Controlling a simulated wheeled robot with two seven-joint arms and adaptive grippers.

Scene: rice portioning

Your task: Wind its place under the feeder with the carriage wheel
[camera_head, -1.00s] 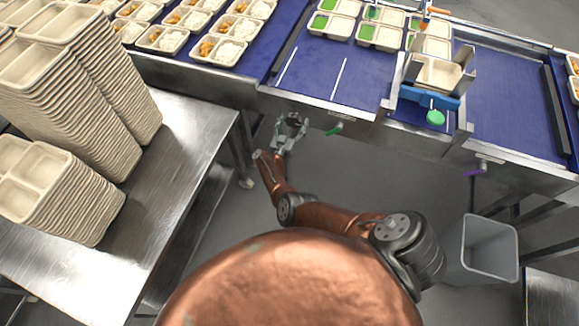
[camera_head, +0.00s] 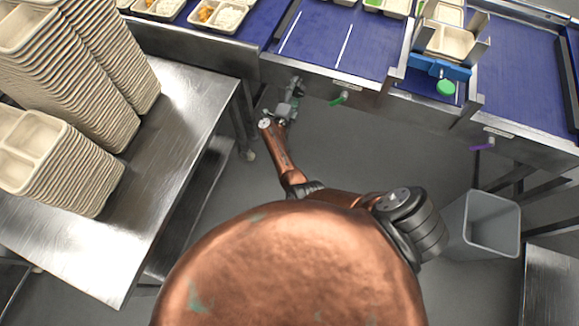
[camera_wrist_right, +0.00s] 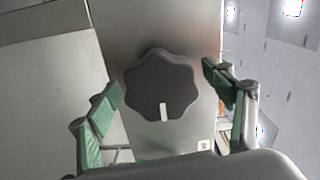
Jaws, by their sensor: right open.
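A dark lobed wheel (camera_wrist_right: 161,84) with a white mark at its lower edge is mounted on a metal panel in the right wrist view. My right gripper (camera_wrist_right: 164,92) is open, with one green-padded finger on each side of the wheel and apart from it. In the head view my right gripper (camera_head: 289,103) is close to the front side of the conveyor, and the wheel cannot be made out there. A blue carriage-like holder (camera_head: 424,65) with metal plates holds an empty tray (camera_head: 450,42) and has a green knob (camera_head: 445,87). My left gripper is out of view.
A blue conveyor (camera_head: 350,40) runs across the back, with a green lever (camera_head: 339,99) and a purple lever (camera_head: 482,147) on its front. Tray stacks (camera_head: 75,80) stand on a steel table (camera_head: 180,110) at left. A grey bin (camera_head: 482,225) is at right.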

